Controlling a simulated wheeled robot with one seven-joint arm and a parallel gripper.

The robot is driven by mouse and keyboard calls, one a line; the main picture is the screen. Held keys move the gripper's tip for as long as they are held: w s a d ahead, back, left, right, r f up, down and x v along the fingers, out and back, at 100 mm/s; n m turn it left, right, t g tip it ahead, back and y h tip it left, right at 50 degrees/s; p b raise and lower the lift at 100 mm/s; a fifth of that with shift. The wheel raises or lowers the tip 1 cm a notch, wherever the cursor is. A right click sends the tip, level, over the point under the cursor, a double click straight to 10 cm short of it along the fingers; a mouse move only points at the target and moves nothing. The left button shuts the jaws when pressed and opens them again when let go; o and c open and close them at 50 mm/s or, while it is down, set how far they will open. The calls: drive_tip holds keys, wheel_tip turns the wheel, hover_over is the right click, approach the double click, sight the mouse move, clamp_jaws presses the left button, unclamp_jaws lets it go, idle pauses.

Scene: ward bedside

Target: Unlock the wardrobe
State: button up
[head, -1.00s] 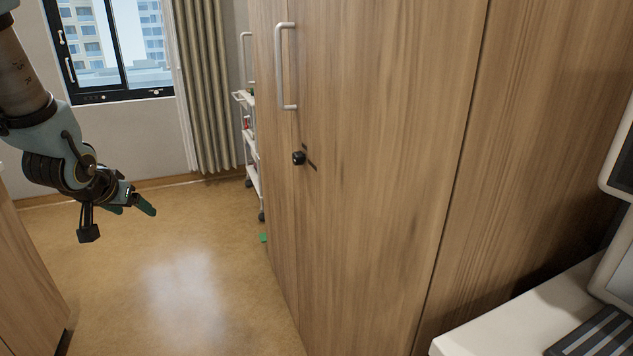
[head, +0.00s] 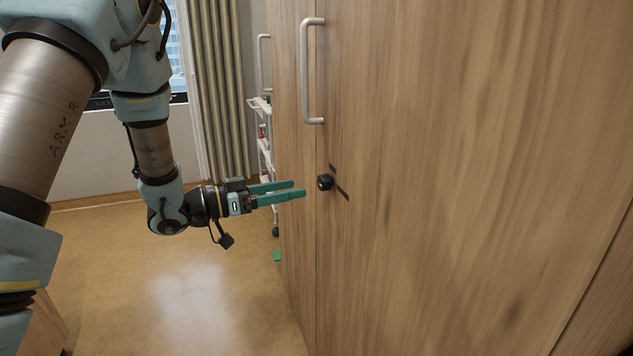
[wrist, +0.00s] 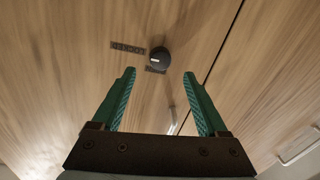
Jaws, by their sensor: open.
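The wooden wardrobe (head: 440,150) fills the right of the head view. Its small black lock knob (head: 324,182) sits on the door below a metal bar handle (head: 313,72). Dark label strips are beside the knob. In the wrist view the knob (wrist: 159,58) has a pale mark on its face, and a label (wrist: 128,49) lies to its left with another just below it. My gripper (head: 299,189) has green fingers, open and empty, pointing at the knob from the left and apart from it. In the wrist view the knob lies beyond and between the fingertips (wrist: 160,72).
A white trolley (head: 262,140) stands beyond the wardrobe, by the curtain (head: 215,90). A small green item (head: 277,256) lies on the floor near the wardrobe's foot.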

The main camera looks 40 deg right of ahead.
sight(320, 184)
drive_tip(key=p+x, duration=0.1)
drive_tip(key=x, duration=0.6)
drive_tip(key=shift+c, duration=0.4)
clamp_jaws()
